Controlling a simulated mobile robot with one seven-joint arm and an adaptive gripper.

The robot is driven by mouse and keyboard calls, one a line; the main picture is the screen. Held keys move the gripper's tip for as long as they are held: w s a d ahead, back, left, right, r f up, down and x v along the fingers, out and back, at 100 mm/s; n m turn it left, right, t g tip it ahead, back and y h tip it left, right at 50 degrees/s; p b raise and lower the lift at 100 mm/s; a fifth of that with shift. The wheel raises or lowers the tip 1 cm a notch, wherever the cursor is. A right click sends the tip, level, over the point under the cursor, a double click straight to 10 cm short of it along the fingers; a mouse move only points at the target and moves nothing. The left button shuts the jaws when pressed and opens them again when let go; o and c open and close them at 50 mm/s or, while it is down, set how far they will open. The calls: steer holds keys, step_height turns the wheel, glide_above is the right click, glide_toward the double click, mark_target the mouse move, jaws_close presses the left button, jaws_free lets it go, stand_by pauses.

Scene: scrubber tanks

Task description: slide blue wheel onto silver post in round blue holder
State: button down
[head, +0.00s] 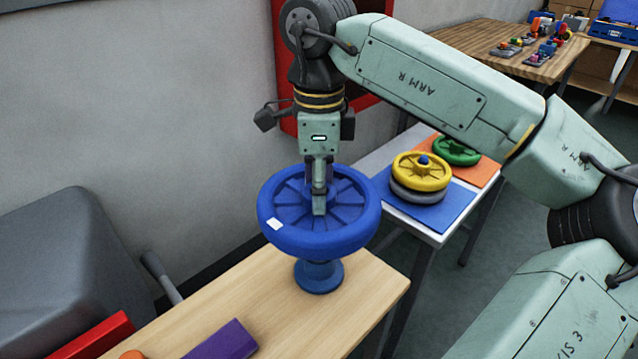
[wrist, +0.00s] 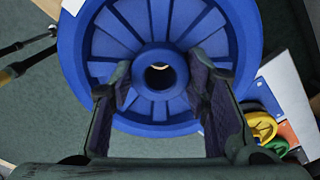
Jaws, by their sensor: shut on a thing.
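The blue wheel (head: 345,236) is spoked, has a white patch on its rim, and lies roughly flat above the front table. My gripper (head: 319,205) points down at its middle and is shut on it. In the wrist view the fingers (wrist: 160,88) stand on either side of the wheel's hub (wrist: 143,62), whose central hole looks mostly dark. The round blue holder (head: 318,278) stands on the table below the wheel, its upper part covered by the wheel. The silver post cannot be made out. I cannot tell whether wheel and holder touch.
The wooden table (head: 270,300) carries a purple block (head: 222,342) and a red piece (head: 92,338) near the front. A white side table (head: 385,160) behind holds yellow (head: 421,172), grey and green wheels. A grey bin-like body (head: 65,270) is at left, beside the wall.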

steer(key=shift+f, duration=0.15)
steer(key=shift+f+b, duration=0.65)
steer(key=shift+f, duration=0.05)
steer(key=shift+f+b, duration=1.85)
steer(key=shift+f, duration=0.45)
stand_by(4.2)
steer(key=c, duration=0.8)
jaws_free()
